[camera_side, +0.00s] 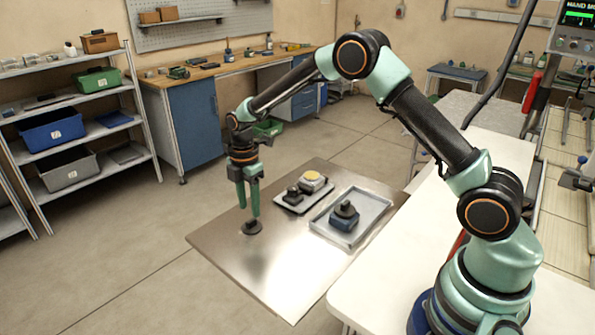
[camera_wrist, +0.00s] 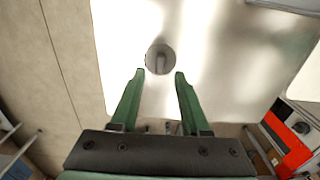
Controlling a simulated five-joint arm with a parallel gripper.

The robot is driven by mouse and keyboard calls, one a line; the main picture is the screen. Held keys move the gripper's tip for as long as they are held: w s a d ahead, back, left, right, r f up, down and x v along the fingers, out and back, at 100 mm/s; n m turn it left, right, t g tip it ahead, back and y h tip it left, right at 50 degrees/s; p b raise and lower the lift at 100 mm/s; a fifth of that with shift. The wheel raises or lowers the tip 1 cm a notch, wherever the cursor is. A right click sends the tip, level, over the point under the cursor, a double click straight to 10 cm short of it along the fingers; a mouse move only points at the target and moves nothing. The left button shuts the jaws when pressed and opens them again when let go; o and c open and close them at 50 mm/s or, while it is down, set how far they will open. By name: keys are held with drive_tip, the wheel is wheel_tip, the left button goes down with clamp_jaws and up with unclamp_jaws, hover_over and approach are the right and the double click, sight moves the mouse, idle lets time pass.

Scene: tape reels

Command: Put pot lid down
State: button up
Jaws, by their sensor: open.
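A small dark round lid (camera_side: 252,228) with a knob lies flat on the shiny metal sheet (camera_side: 285,262), near its left side. It also shows in the wrist view (camera_wrist: 153,53) just beyond my fingertips, with a grey knob at its middle. My gripper (camera_side: 249,212) has two green fingers pointing down, right above the lid in the side view. In the wrist view my gripper (camera_wrist: 160,72) is open, with a clear gap between the fingers and nothing visibly clamped. Whether a fingertip touches the lid I cannot tell.
A grey tray (camera_side: 319,223) on the sheet holds a blue block with a dark round top. Behind it, a smaller dark tray (camera_side: 294,208) carries a dark item and a yellow-topped piece. The sheet's front part is bare. A white table (camera_side: 375,290) stands at right.

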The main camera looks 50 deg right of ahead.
sight(251, 220)
drive_tip(key=s+d+r+m+t, duration=0.1)
drive_tip(key=s+r+m, duration=0.35)
drive_tip(key=r, duration=0.55)
drive_tip(key=s+d+r+m+t, duration=0.15)
drive_tip(key=s+r+m, duration=0.3)
drive_tip(key=r, duration=0.55)
drive_tip(key=s+m+t, duration=0.3)
drive_tip(key=s+m, duration=0.6)
drive_tip(key=s, duration=0.4)
drive_tip(key=shift+r, duration=0.2)
